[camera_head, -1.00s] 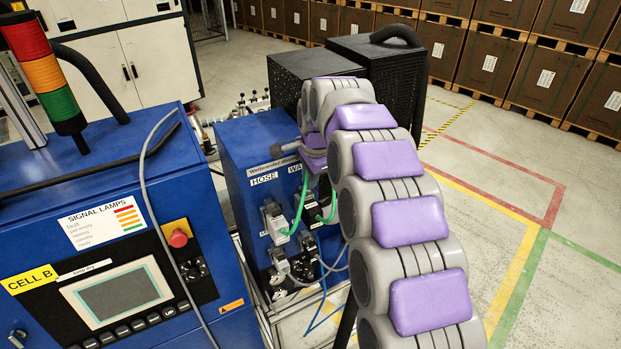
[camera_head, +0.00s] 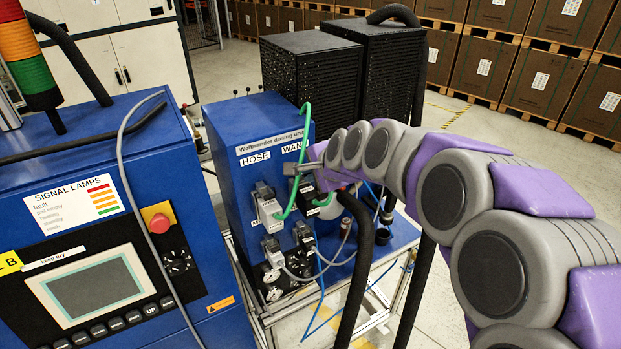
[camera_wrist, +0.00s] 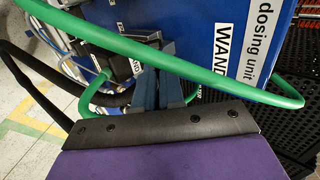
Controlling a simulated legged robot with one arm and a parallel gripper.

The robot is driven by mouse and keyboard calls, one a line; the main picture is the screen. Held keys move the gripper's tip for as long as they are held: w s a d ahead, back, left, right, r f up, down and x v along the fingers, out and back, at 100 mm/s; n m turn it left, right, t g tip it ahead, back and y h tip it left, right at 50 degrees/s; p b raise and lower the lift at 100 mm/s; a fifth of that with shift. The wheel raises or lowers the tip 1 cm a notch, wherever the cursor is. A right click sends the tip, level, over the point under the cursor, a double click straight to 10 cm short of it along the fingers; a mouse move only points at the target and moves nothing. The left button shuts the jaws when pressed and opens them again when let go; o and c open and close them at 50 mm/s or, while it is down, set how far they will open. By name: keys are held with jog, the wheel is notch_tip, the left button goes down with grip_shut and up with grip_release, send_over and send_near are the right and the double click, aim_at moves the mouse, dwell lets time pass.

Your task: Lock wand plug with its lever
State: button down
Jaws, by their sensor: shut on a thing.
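The blue dosing unit (camera_head: 235,130) carries plugs under its HOSE and WAND labels. The black wand plug (camera_head: 308,190) sits in the WAND place, with its white tag (camera_wrist: 136,66) showing in the wrist view. My gripper (camera_head: 298,168) comes in from the right at the top of this plug. In the wrist view my fingers (camera_wrist: 158,86) are close together at the plug, shut on what looks like its lever; the fingers and a hose hide most of the lever, so its angle cannot be told. The grey hose plug (camera_head: 267,207) is to the left.
A green hose (camera_head: 306,135) loops around my gripper and crosses close before the fingers in the wrist view (camera_wrist: 190,62). A thick black hose (camera_head: 358,255) hangs below. Grey-cabled plugs (camera_head: 275,248) sit lower. A blue control cabinet (camera_head: 90,160) stands left.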

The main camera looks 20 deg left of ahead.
aim_at(314, 197)
jog(key=f+t+y+b, duration=0.1)
jog(key=b, duration=0.2)
jog(key=f+t+y+b, duration=0.1)
jog(key=b, duration=0.2)
jog(key=s+f+t+y+b, duration=0.1)
jog(key=b, duration=0.2)
jog(key=shift+d+f, duration=0.2)
jog(key=shift+d, duration=0.05)
jog(key=y+b, duration=0.1)
jog(key=b, duration=0.2)
jog(key=shift+d+f+t+y, duration=0.1)
jog(key=shift+f+t+y, duration=0.05)
jog(key=shift+t+y, duration=0.2)
jog(key=shift+s+b, duration=0.1)
jog(key=shift+b, duration=0.5)
jog(key=c, duration=1.2)
grip_release()
jog(key=shift+t, duration=0.25)
jog(key=shift+c, duration=0.2)
jog(key=shift+d, duration=0.1)
jog(key=p+v, duration=0.1)
jog(key=v, duration=1.6)
jog(key=shift+d+p, duration=0.2)
jog(key=shift+p, duration=0.1)
jog(key=shift+a, duration=0.15)
